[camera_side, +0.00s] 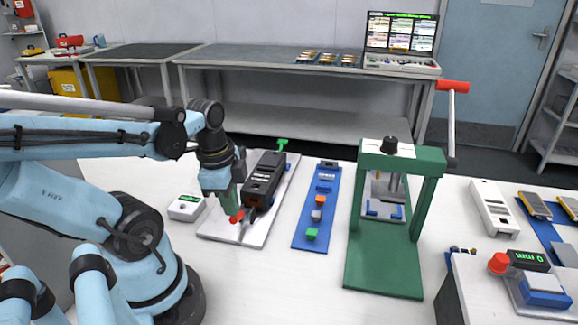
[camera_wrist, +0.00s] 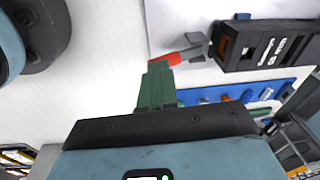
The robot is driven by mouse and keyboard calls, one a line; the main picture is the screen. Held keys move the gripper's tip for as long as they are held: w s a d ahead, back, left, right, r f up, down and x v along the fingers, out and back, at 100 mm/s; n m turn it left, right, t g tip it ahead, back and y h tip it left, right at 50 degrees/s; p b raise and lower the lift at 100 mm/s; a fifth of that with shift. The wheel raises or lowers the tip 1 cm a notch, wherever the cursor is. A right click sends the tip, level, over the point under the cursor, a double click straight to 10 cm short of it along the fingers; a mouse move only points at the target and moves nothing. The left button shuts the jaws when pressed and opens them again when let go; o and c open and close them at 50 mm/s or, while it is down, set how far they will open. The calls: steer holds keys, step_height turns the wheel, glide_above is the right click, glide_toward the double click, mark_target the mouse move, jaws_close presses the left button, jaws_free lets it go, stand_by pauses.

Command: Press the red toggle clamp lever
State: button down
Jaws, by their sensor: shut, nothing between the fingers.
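The red-tipped toggle clamp lever (camera_side: 237,216) is at the near end of a black fixture (camera_side: 264,178) on a white board. In the wrist view the red grip (camera_wrist: 172,59) joins a grey metal arm that runs right towards the fixture. My gripper (camera_side: 232,208) points down right over the red grip, its green fingers closed together and empty. In the wrist view the fingertips (camera_wrist: 158,68) overlap the near edge of the grip. I cannot tell whether they touch it. The fingers partly hide the lever.
A white meter box (camera_side: 186,208) stands left of the board (camera_side: 219,226). A blue strip (camera_side: 309,238) with small coloured blocks lies to the right. Beyond it stands a green press (camera_side: 427,200) with a tall red-handled lever. Bare white table lies in front of the board.

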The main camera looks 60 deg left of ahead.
steer(key=shift+s+d+f, duration=0.35)
steer(key=shift+f, duration=0.2)
steer(key=shift+s+d+f, duration=0.3)
steer(key=shift+f, duration=0.25)
steer(key=shift+s+d+f, duration=0.2)
steer(key=shift+f, duration=0.3)
steer(key=shift+s+d+f, duration=0.15)
steer(key=shift+f, duration=0.35)
steer(key=shift+r, duration=0.15)
step_height(320, 180, up, 8)
steer(key=shift+s, duration=0.25)
steer(key=shift+a, duration=0.1)
